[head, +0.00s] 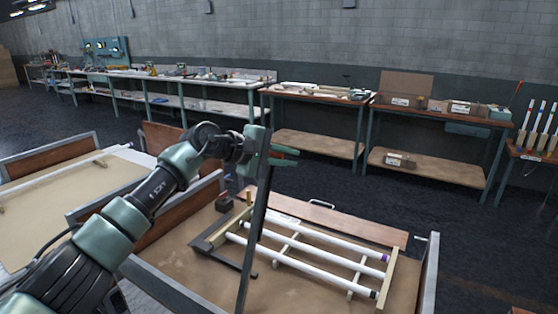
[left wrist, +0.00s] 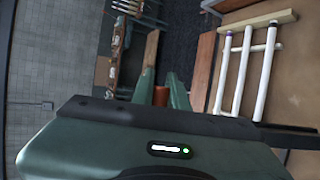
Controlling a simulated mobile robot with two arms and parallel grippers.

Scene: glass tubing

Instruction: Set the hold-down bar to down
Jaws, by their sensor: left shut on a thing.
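The hold-down bar (head: 254,215) is a long dark bar standing steeply raised, slightly tilted, in front of the tube rack. Its upper end is at my left gripper (head: 284,155), and its lower end runs to the bottom edge of the head view. In the left wrist view the fingers of my left gripper (left wrist: 160,87) are closed around a reddish-brown grip (left wrist: 160,96), apparently the bar's handle. White glass tubes (head: 318,262) lie side by side across a wooden rack (head: 387,277). The same tubes show in the left wrist view (left wrist: 243,72). My right gripper is in neither view.
The rack lies on a tan-topped bench with a raised metal rim (head: 431,265). A wooden board (head: 335,219) lies behind the tubes. Another bench (head: 50,205) with a tube is at left. Cluttered worktables (head: 320,94) line the wall; dark floor lies between.

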